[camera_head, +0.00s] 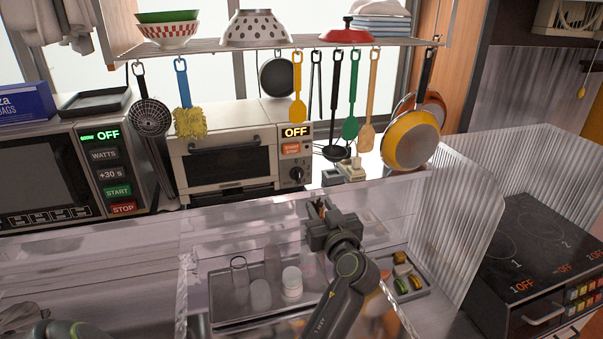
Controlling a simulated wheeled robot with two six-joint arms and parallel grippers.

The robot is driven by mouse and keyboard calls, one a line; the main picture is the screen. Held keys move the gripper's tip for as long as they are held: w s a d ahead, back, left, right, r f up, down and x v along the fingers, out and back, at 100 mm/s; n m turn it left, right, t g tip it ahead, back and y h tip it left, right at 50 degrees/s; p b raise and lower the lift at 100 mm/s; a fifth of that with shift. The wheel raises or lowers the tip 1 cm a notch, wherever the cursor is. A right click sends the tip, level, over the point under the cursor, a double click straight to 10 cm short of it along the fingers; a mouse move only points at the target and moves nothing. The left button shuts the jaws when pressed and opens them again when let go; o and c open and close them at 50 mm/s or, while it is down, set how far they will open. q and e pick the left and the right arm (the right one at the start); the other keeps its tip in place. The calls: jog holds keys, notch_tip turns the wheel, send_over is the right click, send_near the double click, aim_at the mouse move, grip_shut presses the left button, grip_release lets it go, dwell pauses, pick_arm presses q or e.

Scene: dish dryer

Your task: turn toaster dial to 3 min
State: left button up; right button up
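The toaster oven (228,159) stands on the back counter, with a dark glass door and handle. Its display (296,132) reads OFF. Below that are an orange button (290,149) and the round dark dial (297,174) at the lower right of its front.
Clear plastic panels (448,200) stand around the space before the toaster. Utensils such as a yellow spatula (297,100) hang from the shelf (205,47) above. A microwave (60,170) is at left. A tray (222,291) with containers lies below my arm.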

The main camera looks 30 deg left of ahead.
aim_at(300, 173)
pick_arm(q)
jog(key=p+x, duration=0.5)
jog(key=x, duration=1.1)
jog(key=shift+s+p, duration=0.15)
jog(key=shift+p, duration=0.15)
jog(key=shift+a, duration=0.15)
jog(key=shift+f, duration=0.1)
grip_shut()
